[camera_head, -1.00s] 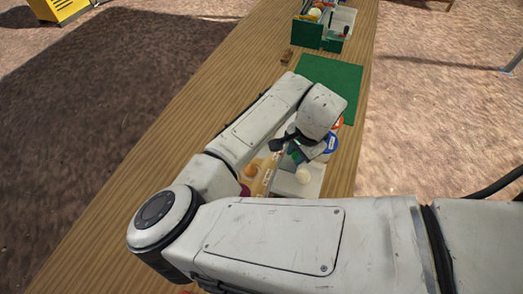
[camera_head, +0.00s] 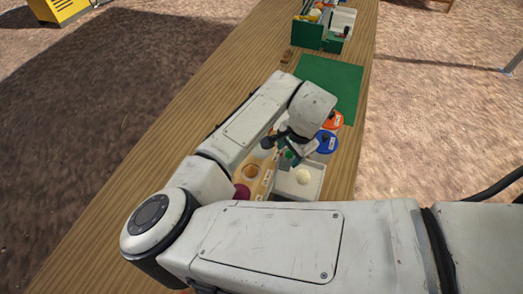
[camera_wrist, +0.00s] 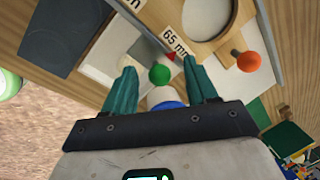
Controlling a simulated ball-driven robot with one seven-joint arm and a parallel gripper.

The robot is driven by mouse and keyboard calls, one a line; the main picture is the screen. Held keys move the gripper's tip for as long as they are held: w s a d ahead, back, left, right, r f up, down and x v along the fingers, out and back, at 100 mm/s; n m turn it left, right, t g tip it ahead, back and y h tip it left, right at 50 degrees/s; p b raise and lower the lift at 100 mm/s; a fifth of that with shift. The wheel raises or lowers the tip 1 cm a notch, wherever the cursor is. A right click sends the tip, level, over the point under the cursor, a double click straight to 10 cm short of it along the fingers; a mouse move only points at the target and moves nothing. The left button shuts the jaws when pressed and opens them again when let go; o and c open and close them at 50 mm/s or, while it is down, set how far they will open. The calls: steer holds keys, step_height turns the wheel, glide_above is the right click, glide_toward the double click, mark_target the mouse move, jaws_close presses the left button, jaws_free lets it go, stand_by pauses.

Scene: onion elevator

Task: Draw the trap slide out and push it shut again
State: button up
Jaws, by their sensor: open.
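My gripper (camera_wrist: 159,68) is open in the wrist view, with its two teal fingers spread. A round green knob (camera_wrist: 159,75) shows between the fingertips; neither finger visibly touches it. It may be the trap slide's handle, but the slide itself is not clear. A wooden board with a round opening (camera_wrist: 209,14) and a "65 mm" label (camera_wrist: 176,42) lies just beyond. An orange knob (camera_wrist: 249,61) stands right of my fingers. In the head view my gripper (camera_head: 290,154) is partly hidden by my wrist, above the board (camera_head: 262,176).
A white tray (camera_head: 312,190) with a pale onion (camera_head: 303,176) lies right of the board. A blue disc (camera_head: 326,142) and an orange disc (camera_head: 335,120) lie near the table's right edge. A green mat (camera_head: 335,85) and a green toolbox (camera_head: 307,35) are farther back.

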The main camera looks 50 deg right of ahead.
stand_by(0.4)
steer(key=shift+r+p, duration=2.5)
steer(key=shift+r, duration=0.55)
